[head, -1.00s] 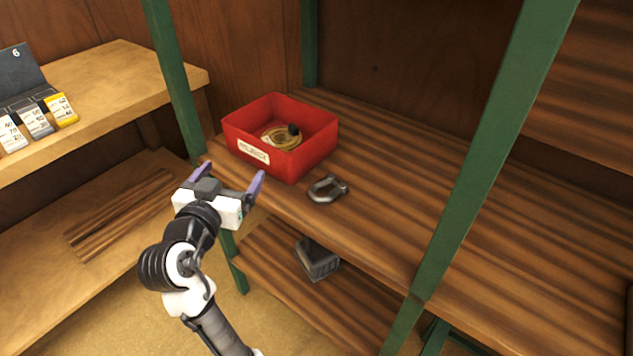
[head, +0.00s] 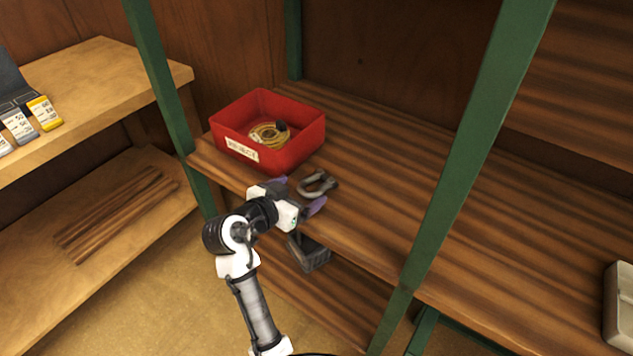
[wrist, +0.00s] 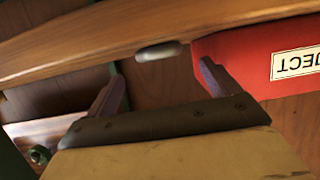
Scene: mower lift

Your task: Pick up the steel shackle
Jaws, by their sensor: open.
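The steel shackle (head: 317,185) is a grey U-shaped piece lying on the wooden shelf, just right of the red box. In the wrist view a rounded grey end of the shackle (wrist: 160,51) shows at the shelf edge, beyond and between the fingers. My gripper (head: 299,193) is open and empty, with its purple fingers at the shelf's front edge, close in front of the shackle. The fingers also show in the wrist view (wrist: 162,82). From the head view I cannot tell whether a finger touches the shackle; part of it is near the fingers.
The red box (head: 236,150), labelled and holding a coiled yellowish item (head: 268,135), stands left of the shackle. Green posts (head: 478,140) frame the shelf. The shelf right of the shackle is clear. A pale case (head: 619,305) lies far right.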

